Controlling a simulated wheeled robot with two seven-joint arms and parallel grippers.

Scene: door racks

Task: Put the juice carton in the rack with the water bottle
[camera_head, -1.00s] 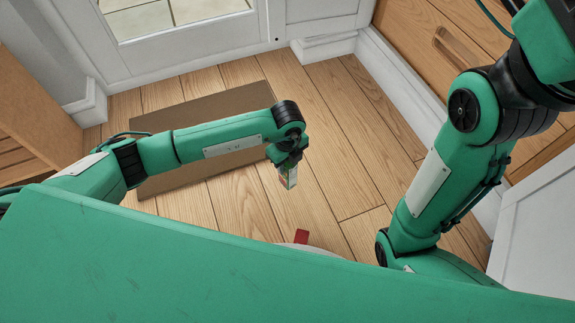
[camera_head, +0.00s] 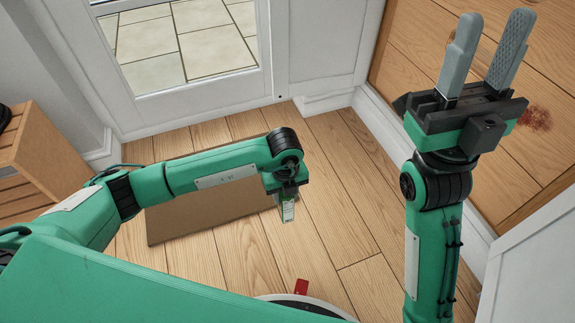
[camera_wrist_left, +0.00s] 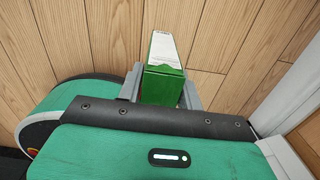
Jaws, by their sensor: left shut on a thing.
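The juice carton (camera_head: 287,211) is a small green and white box hanging below my left gripper (camera_head: 286,193) in the head view, above the wooden floor. In the left wrist view the carton (camera_wrist_left: 163,80) sits between the two grey fingers of the left gripper (camera_wrist_left: 162,88), which is shut on it. My right gripper (camera_head: 490,50) is raised at the upper right, fingers pointing up, open and empty. No water bottle shows in these views, nor a rack holding one.
A white glazed door (camera_head: 195,95) stands ahead, with a brown mat (camera_head: 205,213) on the floor before it. A slatted wooden unit (camera_head: 40,150) is at the left. A wooden cabinet front (camera_head: 545,90) is at the right. Open floor (camera_head: 350,215) lies between.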

